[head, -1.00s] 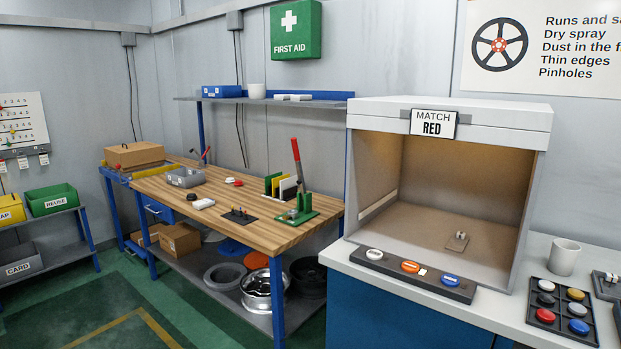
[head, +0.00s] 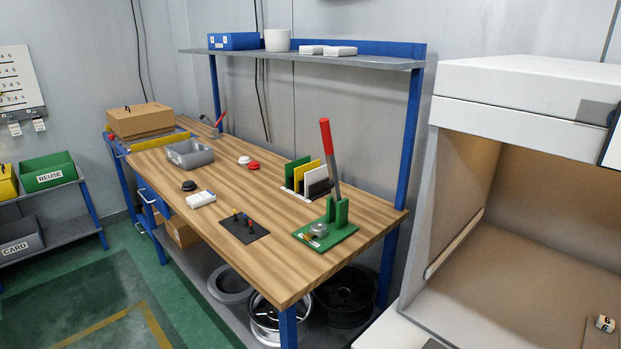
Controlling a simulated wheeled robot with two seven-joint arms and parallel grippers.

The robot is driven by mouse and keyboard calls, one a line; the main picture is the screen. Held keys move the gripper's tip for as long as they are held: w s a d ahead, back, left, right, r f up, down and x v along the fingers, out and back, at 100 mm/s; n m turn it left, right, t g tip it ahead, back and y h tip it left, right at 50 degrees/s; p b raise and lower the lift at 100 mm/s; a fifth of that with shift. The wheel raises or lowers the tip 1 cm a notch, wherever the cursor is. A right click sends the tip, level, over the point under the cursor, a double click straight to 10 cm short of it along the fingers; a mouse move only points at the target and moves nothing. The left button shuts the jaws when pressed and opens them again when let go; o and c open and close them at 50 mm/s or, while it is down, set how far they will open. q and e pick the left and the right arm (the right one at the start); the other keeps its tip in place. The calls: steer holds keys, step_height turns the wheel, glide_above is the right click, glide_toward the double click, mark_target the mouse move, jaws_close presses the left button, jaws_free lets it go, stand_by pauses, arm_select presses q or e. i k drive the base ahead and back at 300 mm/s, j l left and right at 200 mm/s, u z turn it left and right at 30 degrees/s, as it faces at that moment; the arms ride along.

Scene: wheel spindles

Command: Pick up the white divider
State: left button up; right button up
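The white divider (head: 314,178) stands upright in a small rack on the wooden workbench, toward its back right. A yellow divider (head: 301,174) and a green divider (head: 291,171) stand to its left, and a dark piece (head: 321,188) stands close in front of it and hides part of it. A green lever press (head: 328,232) with a red-handled lever stands just right of and in front of the rack. Neither of my grippers shows in the head view.
The workbench (head: 270,270) also holds a black mat (head: 243,228) with small pegs, a white box (head: 200,199), a grey bin (head: 190,154) and a cardboard box (head: 140,120). A shelf (head: 300,58) overhangs its back. A white booth (head: 520,90) stands at right.

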mark_target(314, 176)
steer(key=i+j+z, duration=0.1)
steer(key=j, duration=0.35)
steer(key=i+j+z, duration=0.1)
steer(key=i+j, duration=0.15)
steer(key=j, duration=0.2)
steer(key=i+j+z, duration=0.1)
steer(key=j, duration=0.4)
steer(key=i+j+z, duration=0.1)
steer(key=j, duration=0.4)
steer(key=i+j+z, duration=0.15)
steer(key=j, duration=0.35)
steer(key=j+z, duration=0.1)
steer(key=j, duration=0.4)
steer(key=i, duration=0.05)
